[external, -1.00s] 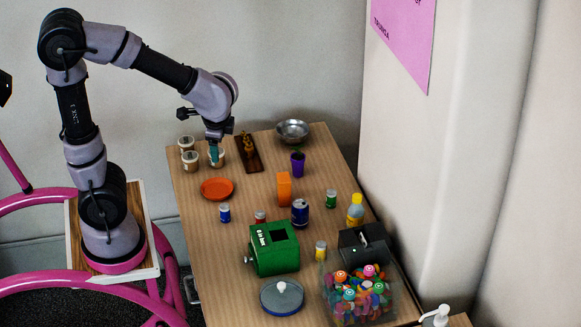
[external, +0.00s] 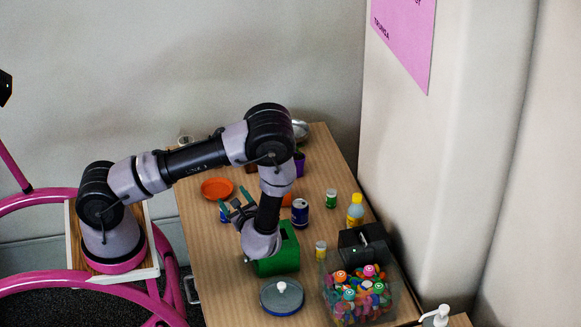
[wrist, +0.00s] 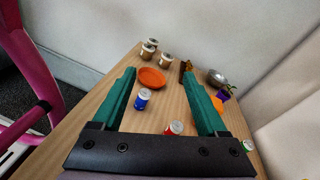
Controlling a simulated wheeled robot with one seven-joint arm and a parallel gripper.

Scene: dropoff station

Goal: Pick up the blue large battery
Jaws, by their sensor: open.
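The blue battery (wrist: 142,99), a small blue cylinder with a pale top, stands upright on the table. In the wrist view it appears between the two fingers, closer to the left one. In the external view the blue battery (external: 224,215) is partly hidden behind my gripper (external: 234,198). My gripper also shows in the wrist view (wrist: 156,75), with its teal fingers spread wide and nothing held. The fingers are close to the battery in the external view; I cannot tell the exact gap.
A red battery (wrist: 173,129) stands close by on the right. A dark blue can (external: 300,212), a green box (external: 278,262) and an orange plate (external: 217,188) are around. A green battery (external: 330,198) and a yellow battery (external: 320,250) stand further right. Jars (wrist: 148,50) are at the back.

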